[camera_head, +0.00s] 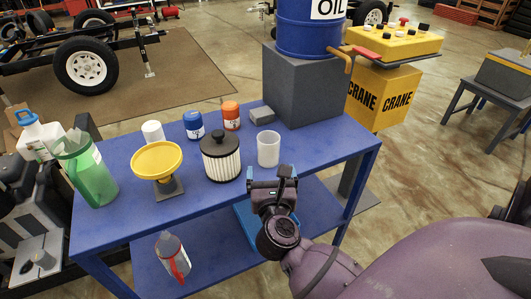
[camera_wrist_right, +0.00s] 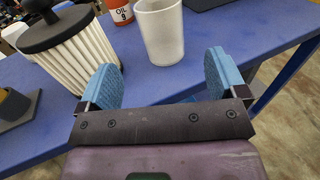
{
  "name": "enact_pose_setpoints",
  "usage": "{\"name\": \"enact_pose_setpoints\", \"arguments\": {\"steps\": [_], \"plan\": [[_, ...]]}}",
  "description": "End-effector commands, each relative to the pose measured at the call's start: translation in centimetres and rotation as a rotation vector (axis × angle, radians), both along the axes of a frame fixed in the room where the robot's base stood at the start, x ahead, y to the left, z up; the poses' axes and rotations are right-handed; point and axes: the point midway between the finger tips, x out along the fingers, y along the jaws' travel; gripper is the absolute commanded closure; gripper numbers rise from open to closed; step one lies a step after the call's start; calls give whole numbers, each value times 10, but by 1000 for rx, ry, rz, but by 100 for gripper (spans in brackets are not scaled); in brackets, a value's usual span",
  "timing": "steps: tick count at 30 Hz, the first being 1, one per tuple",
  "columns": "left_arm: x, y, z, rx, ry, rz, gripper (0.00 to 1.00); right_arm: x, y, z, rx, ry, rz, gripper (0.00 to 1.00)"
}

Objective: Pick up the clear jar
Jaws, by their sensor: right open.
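The clear jar (camera_head: 268,149) is a pale, see-through cup standing upright on the blue table. It also stands in the right wrist view (camera_wrist_right: 160,32), just beyond the fingers and between them in the picture. My right gripper (camera_head: 273,184) is at the table's front edge, on the near side of the jar and apart from it. In the right wrist view its two blue fingers (camera_wrist_right: 162,82) are spread wide with nothing between them. My left gripper is not in view.
A black-topped white filter (camera_head: 220,156) stands close left of the jar. A grey block (camera_head: 262,115), an orange bottle (camera_head: 231,116) and a blue bottle (camera_head: 194,125) stand behind. A yellow funnel (camera_head: 157,160) and green jug (camera_head: 87,172) are left. The oil drum's grey stand (camera_head: 303,88) is behind right.

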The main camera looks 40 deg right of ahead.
Motion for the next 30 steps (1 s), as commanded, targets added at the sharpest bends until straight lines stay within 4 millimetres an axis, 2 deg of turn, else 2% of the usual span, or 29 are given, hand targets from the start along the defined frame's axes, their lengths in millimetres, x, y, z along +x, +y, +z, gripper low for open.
{"name": "enact_pose_setpoints", "arguments": {"steps": [9, 17, 23, 30], "plan": [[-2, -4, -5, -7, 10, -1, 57, 35, -25, 0, 7, -3, -2, 9], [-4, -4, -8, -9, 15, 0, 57, 48, -35, -1, 7, -1, -1, 9], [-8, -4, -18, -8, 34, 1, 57, 69, -51, -6, 3, 1, -1, 9], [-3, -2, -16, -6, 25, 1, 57, 84, -63, -5, 6, -1, -2, 9]]}}
